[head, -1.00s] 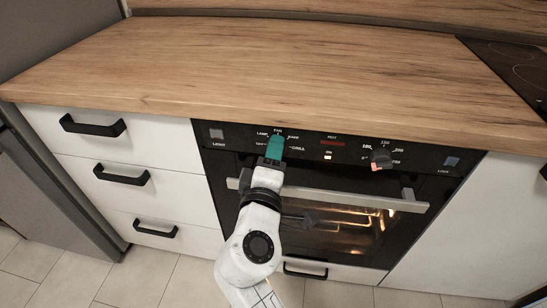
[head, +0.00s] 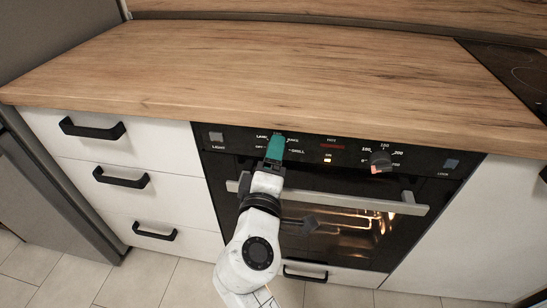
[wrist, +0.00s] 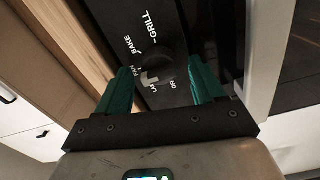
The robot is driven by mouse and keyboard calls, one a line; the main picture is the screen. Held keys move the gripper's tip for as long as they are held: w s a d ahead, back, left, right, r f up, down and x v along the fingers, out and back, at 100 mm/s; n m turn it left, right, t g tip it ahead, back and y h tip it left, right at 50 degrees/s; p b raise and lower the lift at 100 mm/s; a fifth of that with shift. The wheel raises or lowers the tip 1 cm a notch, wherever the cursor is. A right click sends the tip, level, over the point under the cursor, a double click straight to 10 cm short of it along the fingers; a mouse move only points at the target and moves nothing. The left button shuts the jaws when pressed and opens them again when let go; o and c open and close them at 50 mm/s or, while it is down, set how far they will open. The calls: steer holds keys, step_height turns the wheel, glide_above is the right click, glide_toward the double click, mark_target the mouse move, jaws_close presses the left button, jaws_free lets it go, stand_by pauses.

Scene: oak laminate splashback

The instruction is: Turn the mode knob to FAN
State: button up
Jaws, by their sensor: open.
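The mode knob (wrist: 172,68) is a dark round knob on the black oven panel, with LAMP, FAN, BAKE and GRILL lettered around it in the wrist view. A pale mark on its lower left side lies by the FAN and LAMP labels; I cannot tell exactly which one it points at. My gripper (wrist: 161,80) is open, with one teal finger on each side of the knob. Contact with the knob is not clear. In the head view my gripper (head: 276,147) covers the knob and part of its lettering.
A temperature knob (head: 380,159) sits to the right on the panel, with a LIGHT button (head: 216,136) at the left and a LOCK button (head: 451,163) at the right. The oven handle (head: 335,194) runs below the panel. The wooden worktop (head: 260,65) above is bare.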

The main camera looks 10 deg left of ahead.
steer(key=s+p, duration=0.1)
steer(key=s, duration=0.9)
steer(key=shift+s+a, duration=0.15)
steer(key=shift+s, duration=0.05)
steer(key=s+d+f+m+g+h, duration=0.2)
steer(key=d+f+m+g, duration=0.3)
steer(key=d+f, duration=0.6)
steer(key=s+d+f+m+g+h, duration=0.25)
steer(key=d+f+m+g, duration=0.3)
steer(key=d, duration=0.85)
steer(key=s+d+f+m+g+y, duration=0.2)
steer(key=s+d+f, duration=0.1)
steer(key=s, duration=0.4)
steer(key=s+d+f+m+g+y, duration=0.1)
steer(key=s+d+f+m+g, duration=0.15)
steer(key=s, duration=0.35)
steer(key=s+d+f+m+g+y, duration=0.1)
steer(key=s+d+f+g+y, duration=0.2)
steer(key=s, duration=0.4)
step_height(320, 180, up, 19)
steer(key=t+h+p, duration=0.1)
steer(key=p, duration=1.9)
steer(key=shift+w+r, duration=0.15)
steer(key=shift+w, duration=0.1)
